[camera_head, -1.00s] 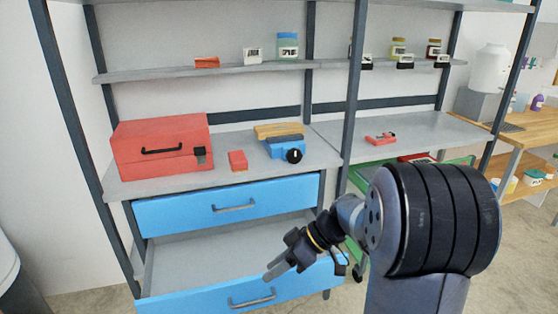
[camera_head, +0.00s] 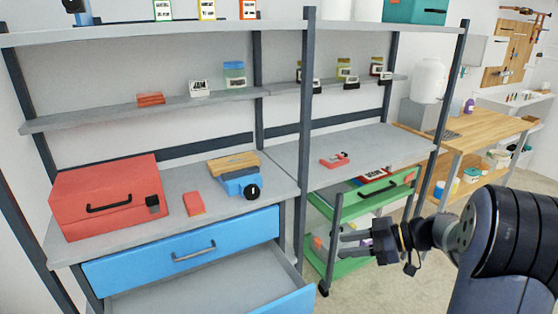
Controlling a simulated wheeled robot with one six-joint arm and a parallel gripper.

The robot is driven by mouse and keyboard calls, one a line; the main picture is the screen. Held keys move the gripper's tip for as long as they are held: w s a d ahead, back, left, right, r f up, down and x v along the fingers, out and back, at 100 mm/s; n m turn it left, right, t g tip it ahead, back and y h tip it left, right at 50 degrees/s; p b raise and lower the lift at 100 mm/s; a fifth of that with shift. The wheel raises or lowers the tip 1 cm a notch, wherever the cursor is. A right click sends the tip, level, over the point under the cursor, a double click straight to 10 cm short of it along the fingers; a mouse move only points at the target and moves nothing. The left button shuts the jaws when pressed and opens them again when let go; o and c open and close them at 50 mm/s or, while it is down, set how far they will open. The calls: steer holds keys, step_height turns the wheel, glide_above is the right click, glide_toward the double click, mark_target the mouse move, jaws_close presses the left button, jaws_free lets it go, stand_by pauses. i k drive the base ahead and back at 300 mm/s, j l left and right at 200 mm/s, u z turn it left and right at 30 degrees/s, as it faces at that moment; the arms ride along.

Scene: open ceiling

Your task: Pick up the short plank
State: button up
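A short tan wooden plank (camera_head: 232,163) lies on top of a blue tool with a round black knob (camera_head: 240,182), on the grey left worktop of the shelving unit. Part of the tool's top is hidden under the wood. My gripper (camera_head: 346,244) is well to the right of and below the plank, in front of the green cart. Its two fingers point left, look apart and hold nothing that I can see.
A red toolbox (camera_head: 107,197) and a small red block (camera_head: 194,204) stand left of the plank. Below, the blue drawer (camera_head: 185,249) is shut and a lower drawer (camera_head: 275,304) is pulled out. A dark upright post (camera_head: 304,140) stands between the plank and my arm. The green cart (camera_head: 338,225) is behind my gripper.

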mark_target(219, 166)
steer(key=i+l+z, duration=0.2)
steer(key=z, duration=0.2)
steer(key=i+z, duration=0.75)
steer(key=i+l+u, duration=0.1)
steer(key=i+u, duration=0.2)
steer(key=i, duration=0.3)
steer(key=i+j+u, duration=0.1)
steer(key=u, duration=0.4)
steer(key=i+u, duration=0.25)
steer(key=u, duration=0.2)
steer(key=i+u, duration=0.15)
steer(key=u, duration=0.35)
steer(key=i+u, duration=0.65)
steer(key=u, duration=0.15)
